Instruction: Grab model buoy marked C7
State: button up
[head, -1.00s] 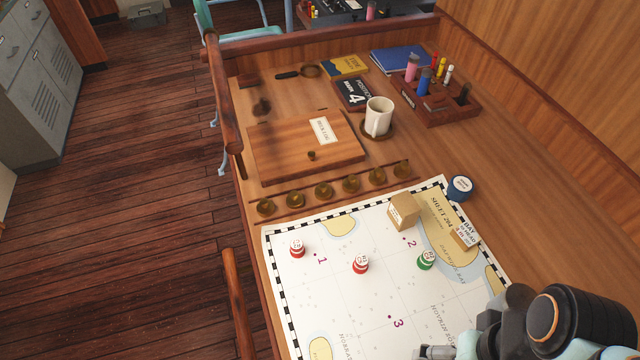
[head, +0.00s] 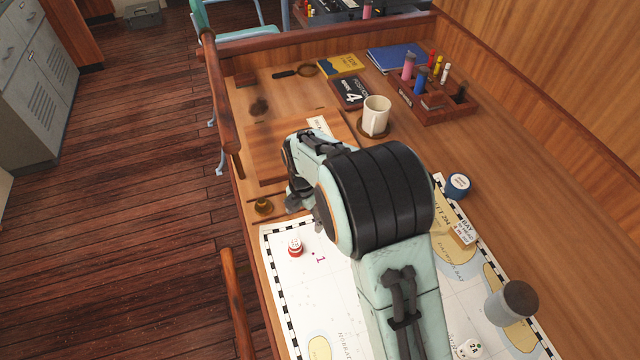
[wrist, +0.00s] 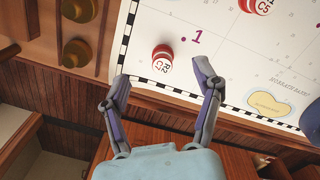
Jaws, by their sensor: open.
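My gripper (wrist: 161,76) is open and empty in the wrist view. A red and white model buoy (wrist: 162,62) stands just beyond its fingertips, roughly centred between them; its label has a C, but I cannot read the rest for certain. The same buoy shows in the head view (head: 295,246) beside the printed 1 on the chart. A second red buoy (wrist: 259,5), marked C5, is cut off at the top of the wrist view. In the head view my arm covers the middle of the chart and hides the C5 buoy; my fingers cannot be made out there.
The chart (head: 290,290) lies on the wooden desk. Brass pieces (wrist: 77,52) stand in a row beside it. A wooden board (head: 268,150), white mug (head: 376,115) and pen rack (head: 435,105) lie behind. A grey cylinder (head: 511,302) and a white-topped piece (head: 468,348) stand at right.

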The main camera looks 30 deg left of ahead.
aim_at(294, 243)
jog(key=s+f, duration=0.1)
jog(key=s+a+f, duration=0.1)
jog(key=shift+s+a+f+n, duration=0.15)
jog(key=shift+s+f+n, duration=0.1)
jog(key=shift+s+n, duration=0.15)
notch_tip(294, 243, down, 6)
jog(key=shift+f, duration=0.1)
jog(key=c, duration=1)
